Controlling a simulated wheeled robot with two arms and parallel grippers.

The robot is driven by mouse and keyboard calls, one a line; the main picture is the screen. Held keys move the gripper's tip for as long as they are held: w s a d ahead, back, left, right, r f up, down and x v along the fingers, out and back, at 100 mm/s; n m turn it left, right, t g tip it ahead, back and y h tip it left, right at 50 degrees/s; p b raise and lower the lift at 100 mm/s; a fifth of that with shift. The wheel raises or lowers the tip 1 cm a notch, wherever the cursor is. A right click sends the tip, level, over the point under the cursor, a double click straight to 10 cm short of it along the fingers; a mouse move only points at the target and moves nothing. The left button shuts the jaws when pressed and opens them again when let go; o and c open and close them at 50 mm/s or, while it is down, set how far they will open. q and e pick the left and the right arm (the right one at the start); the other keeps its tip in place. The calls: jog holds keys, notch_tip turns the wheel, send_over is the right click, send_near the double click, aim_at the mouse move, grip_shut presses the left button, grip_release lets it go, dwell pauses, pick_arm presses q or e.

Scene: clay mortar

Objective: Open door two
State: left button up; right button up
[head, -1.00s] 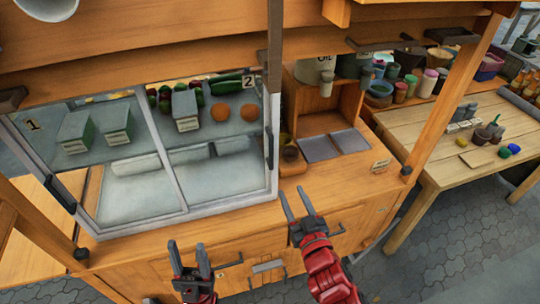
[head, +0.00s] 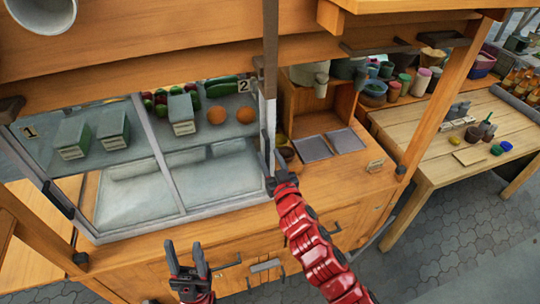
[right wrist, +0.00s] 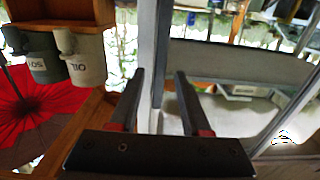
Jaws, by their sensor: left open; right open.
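Door two (head: 215,165) is the right glass panel of the display case, with a white frame and a "2" label (head: 243,86) at its upper right. It looks closed. My right gripper (head: 270,160) is open at the right frame edge of door two and covers most of its dark handle. In the right wrist view, the open fingers (right wrist: 158,105) stand on either side of a pale upright frame bar (right wrist: 148,45). Whether they touch it I cannot tell. My left gripper (head: 187,258) is open and empty, low before the cabinet front.
Door one (head: 90,175), labelled "1", is the left glass panel. Boxes and vegetables sit inside the case. Right of it is a wooden counter (head: 355,180) with two grey trays. A wooden table (head: 450,140) with pots stands further right.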

jog(key=shift+w, duration=0.1)
grip_shut()
dwell(1.4)
